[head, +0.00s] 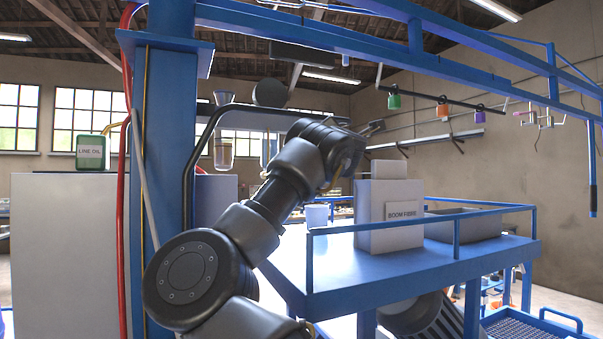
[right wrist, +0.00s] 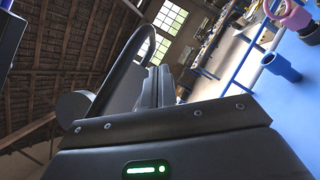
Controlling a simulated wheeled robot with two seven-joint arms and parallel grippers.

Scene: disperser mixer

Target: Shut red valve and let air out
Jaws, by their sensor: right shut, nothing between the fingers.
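My right arm reaches up through the middle of the head view, and my right gripper (head: 373,127) is raised above the blue table, seen partly side-on. In the right wrist view its fingers (right wrist: 158,88) are together and empty. No red valve can be made out clearly. A red hose (head: 124,190) runs down the blue post (head: 168,150), and a small red part (head: 200,170) shows just right of the post, too small to identify. My left gripper is not in view.
A blue railed table (head: 400,262) holds a box labelled "BOOM" (head: 385,235) and a grey tray (head: 465,224). A black bent tube (head: 188,165) stands beside the post. A green "LINE OIL" can (head: 90,153) sits on a grey cabinet (head: 62,260). Blue beams cross overhead.

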